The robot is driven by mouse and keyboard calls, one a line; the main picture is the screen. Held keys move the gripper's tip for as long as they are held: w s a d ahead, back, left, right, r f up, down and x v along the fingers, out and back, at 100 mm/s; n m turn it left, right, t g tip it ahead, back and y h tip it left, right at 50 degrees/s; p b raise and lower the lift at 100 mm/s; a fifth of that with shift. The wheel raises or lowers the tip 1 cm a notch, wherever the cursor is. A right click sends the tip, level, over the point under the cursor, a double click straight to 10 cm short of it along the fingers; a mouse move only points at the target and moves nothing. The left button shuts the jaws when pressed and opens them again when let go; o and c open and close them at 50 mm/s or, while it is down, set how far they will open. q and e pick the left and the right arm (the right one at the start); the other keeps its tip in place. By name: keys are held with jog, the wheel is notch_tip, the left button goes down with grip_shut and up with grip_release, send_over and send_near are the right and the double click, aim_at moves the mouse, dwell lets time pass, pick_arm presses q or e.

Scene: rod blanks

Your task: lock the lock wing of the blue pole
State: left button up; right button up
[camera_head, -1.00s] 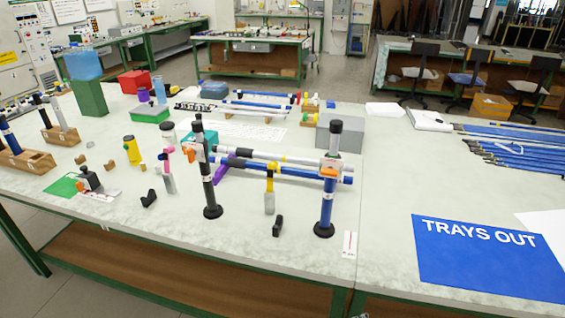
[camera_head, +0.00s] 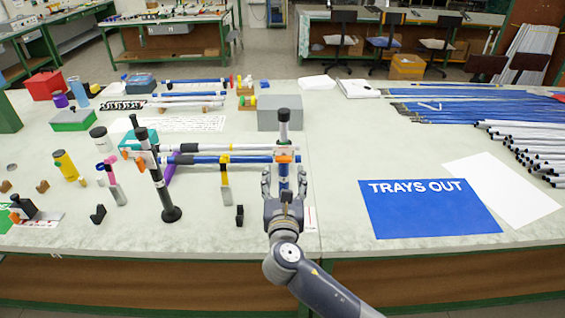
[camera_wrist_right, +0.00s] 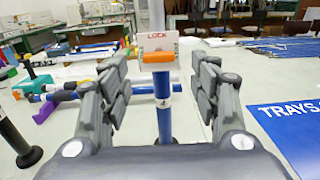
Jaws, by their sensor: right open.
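The blue pole (camera_head: 284,170) stands upright near the middle of the table, with a black cap and a grey upper section. Its lock wing is an orange piece (camera_head: 284,158) on a white collar. In the right wrist view the orange wing (camera_wrist_right: 158,57) sits below a white plate marked LOCK (camera_wrist_right: 158,42). My right gripper (camera_head: 284,180) is open in front of the blue pole. In the right wrist view its fingers (camera_wrist_right: 160,88) stand on both sides of the pole, apart from it. The pole's base is hidden behind my gripper. My left gripper is not in view.
A black pole (camera_head: 158,180) stands left of the blue pole. Horizontal white and blue tubes (camera_head: 230,159) run between them. A grey box (camera_head: 280,113) is behind.

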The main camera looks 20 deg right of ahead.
aim_at(284, 162)
jog(key=shift+p+x, duration=0.3)
jog(key=shift+x, duration=2.4)
jog(key=shift+a, duration=0.1)
jog(key=c, duration=1.1)
